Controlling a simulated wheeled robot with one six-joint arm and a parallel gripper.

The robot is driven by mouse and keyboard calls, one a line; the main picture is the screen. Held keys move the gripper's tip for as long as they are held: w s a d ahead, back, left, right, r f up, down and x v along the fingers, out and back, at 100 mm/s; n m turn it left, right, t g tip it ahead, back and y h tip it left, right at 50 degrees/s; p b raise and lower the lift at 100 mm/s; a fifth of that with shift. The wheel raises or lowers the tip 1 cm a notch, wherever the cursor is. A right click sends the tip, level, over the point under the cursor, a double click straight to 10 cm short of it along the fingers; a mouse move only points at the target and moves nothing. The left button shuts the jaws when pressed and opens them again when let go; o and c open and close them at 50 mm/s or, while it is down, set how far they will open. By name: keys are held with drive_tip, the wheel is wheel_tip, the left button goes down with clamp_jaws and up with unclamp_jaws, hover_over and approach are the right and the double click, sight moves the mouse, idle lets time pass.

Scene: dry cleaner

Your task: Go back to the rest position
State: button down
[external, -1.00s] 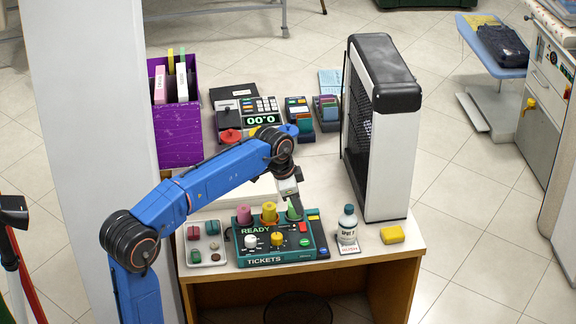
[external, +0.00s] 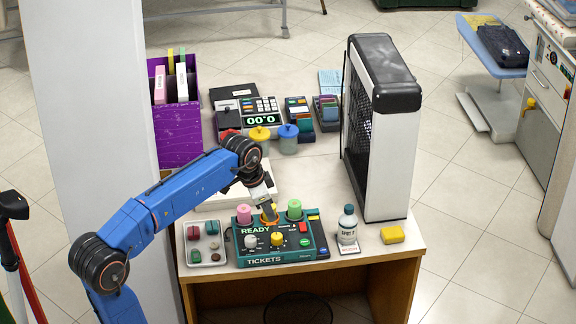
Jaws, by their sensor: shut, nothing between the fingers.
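My blue arm reaches in from the lower left over the table (external: 405,240). My gripper (external: 270,216) points down and to the right, in front of or just above the orange knob on the teal ticket box (external: 322,252). Its fingers are small here and look shut and empty. A pink knob (external: 244,214) and a green knob (external: 294,209) stand on either side. Whether the gripper touches the orange knob cannot be told.
A tray of small items (external: 207,257) lies left of the box. A bottle (external: 347,226) and a yellow block (external: 392,234) are right. A tall black-and-white unit (external: 392,165) stands behind them.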

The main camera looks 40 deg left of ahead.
drive_tip(key=s+a+f+n, duration=0.3)
drive_tip(key=s+f, duration=0.8)
drive_tip(key=s, duration=0.2)
drive_tip(key=s+a+f+n+t+y, duration=0.1)
drive_tip(key=s+a+f+n, duration=0.3)
drive_tip(key=s+f, duration=0.6)
drive_tip(key=s, duration=0.3)
drive_tip(key=shift+s+f, duration=0.25)
drive_tip(key=shift+f, duration=0.1)
idle(1.0)
